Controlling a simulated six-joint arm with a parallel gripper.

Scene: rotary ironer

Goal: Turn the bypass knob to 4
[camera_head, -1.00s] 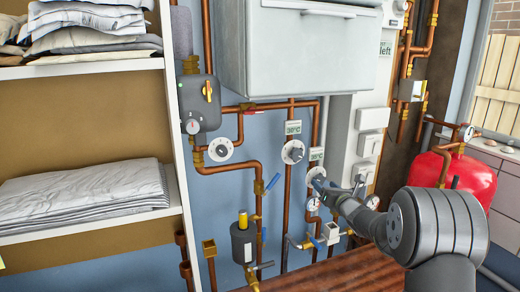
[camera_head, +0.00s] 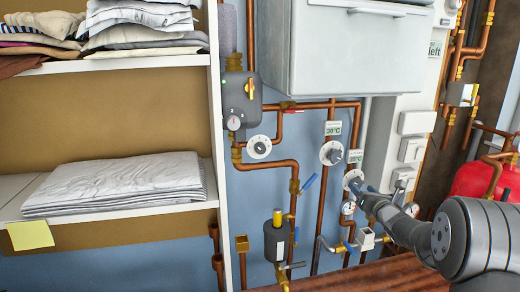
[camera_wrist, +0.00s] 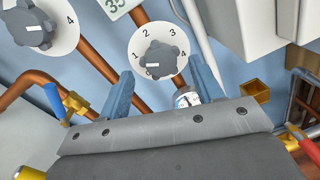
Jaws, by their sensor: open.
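A dark grey lobed knob (camera_wrist: 158,60) sits on a round white dial (camera_wrist: 139,42) in the wrist view, with numerals 1 to 4 around its top. A white mark shows on its lower left; the numeral nearest it is hard to read. No bypass label is legible. The head view shows this dial (camera_head: 353,179), lowest of the larger white dials, its knob partly covered by my fingers. My gripper (camera_wrist: 163,88) is open and empty. Its blue fingers stand apart, below left and below right of the knob in the wrist view, and do not grip it.
A second numbered knob (camera_wrist: 28,27) lies upper left in the wrist view; its dial (camera_head: 331,153) shows in the head view. Another dial (camera_head: 258,147) is further left. Copper pipes (camera_head: 293,190), a small gauge (camera_wrist: 187,99) and a blue lever (camera_head: 308,183) are close by.

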